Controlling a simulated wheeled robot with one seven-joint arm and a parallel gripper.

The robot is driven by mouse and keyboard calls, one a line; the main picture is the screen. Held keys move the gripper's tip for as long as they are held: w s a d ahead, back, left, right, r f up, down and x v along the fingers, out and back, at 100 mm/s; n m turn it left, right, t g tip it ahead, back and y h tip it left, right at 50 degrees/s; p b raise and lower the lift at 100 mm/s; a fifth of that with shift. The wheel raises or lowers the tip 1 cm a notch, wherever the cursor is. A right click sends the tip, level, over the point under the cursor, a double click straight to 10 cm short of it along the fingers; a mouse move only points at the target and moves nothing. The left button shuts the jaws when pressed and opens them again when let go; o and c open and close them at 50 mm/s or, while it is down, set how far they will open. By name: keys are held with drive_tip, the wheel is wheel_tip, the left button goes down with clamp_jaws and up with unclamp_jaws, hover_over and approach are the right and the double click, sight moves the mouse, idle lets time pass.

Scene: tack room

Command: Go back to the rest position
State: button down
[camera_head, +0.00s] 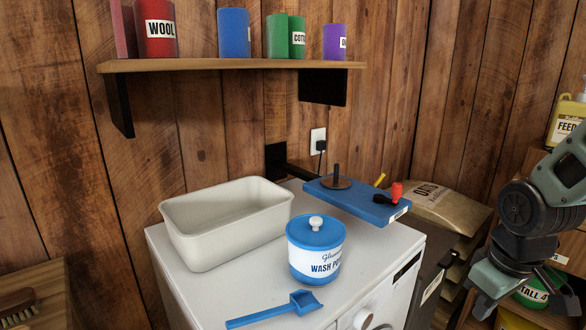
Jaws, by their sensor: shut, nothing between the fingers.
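My gripper (485,305) hangs low at the right side of the picture, at the end of my grey-green and black arm. It is shut and holds nothing. It is to the right of the white washing machine (190,283) and apart from it, in front of a wooden shelf unit. A green container (532,293) is partly hidden behind my arm.
A wall shelf (235,65) holds several tins. An oats sack (435,203) and yellow feed bottle (566,122) are at right.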

drive_tip(key=s+a+r+n+p, duration=0.1)
drive_tip(key=s+a+r+p, duration=0.2)
drive_tip(key=s+a+r, duration=0.2)
drive_tip(key=s+a+r+n+g+p, duration=0.1)
drive_tip(key=s+a+r, duration=0.4)
drive_tip(key=s+a, duration=0.5)
drive_tip(key=a+n+p, duration=0.1)
drive_tip(key=a+p, duration=0.1)
drive_tip(key=a, duration=0.1)
drive_tip(key=shift+r+g+y, duration=0.15)
drive_tip(key=shift+g+y, duration=0.15)
drive_tip(key=shift+y, duration=0.1)
